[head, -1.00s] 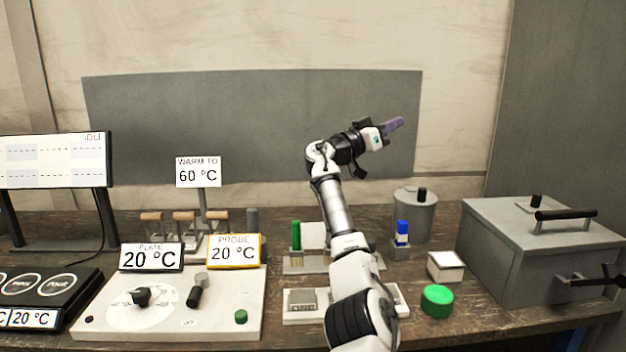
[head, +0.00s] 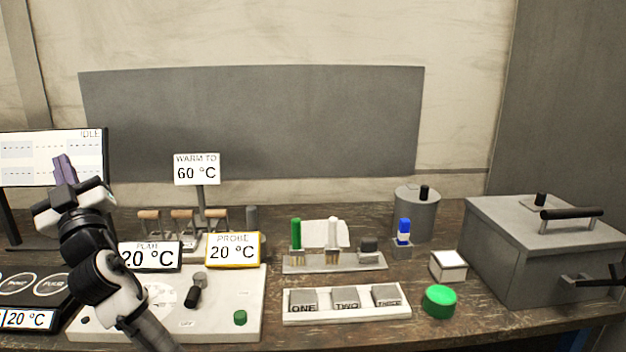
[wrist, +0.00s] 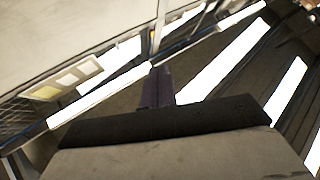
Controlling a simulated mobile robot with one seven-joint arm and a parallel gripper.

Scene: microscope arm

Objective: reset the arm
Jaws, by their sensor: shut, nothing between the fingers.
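My gripper (head: 65,170) is at the left of the head view, raised in front of the monitor. Its purple fingers are shut with nothing between them and point up. In the wrist view the shut fingers (wrist: 157,88) point toward bright strips and a dark surface, with no bench item near them. My arm hides part of the white hotplate unit (head: 225,315) and part of the dark panel with round buttons (head: 50,283).
The monitor (head: 90,150) reads IDLE. Signs show 60, 20 and 20 °C. To the right are a block row marked ONE, TWO, THREE (head: 345,315), a brush rack (head: 335,265), a green button (head: 439,300), a grey canister (head: 425,220) and a grey lidded box (head: 530,265).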

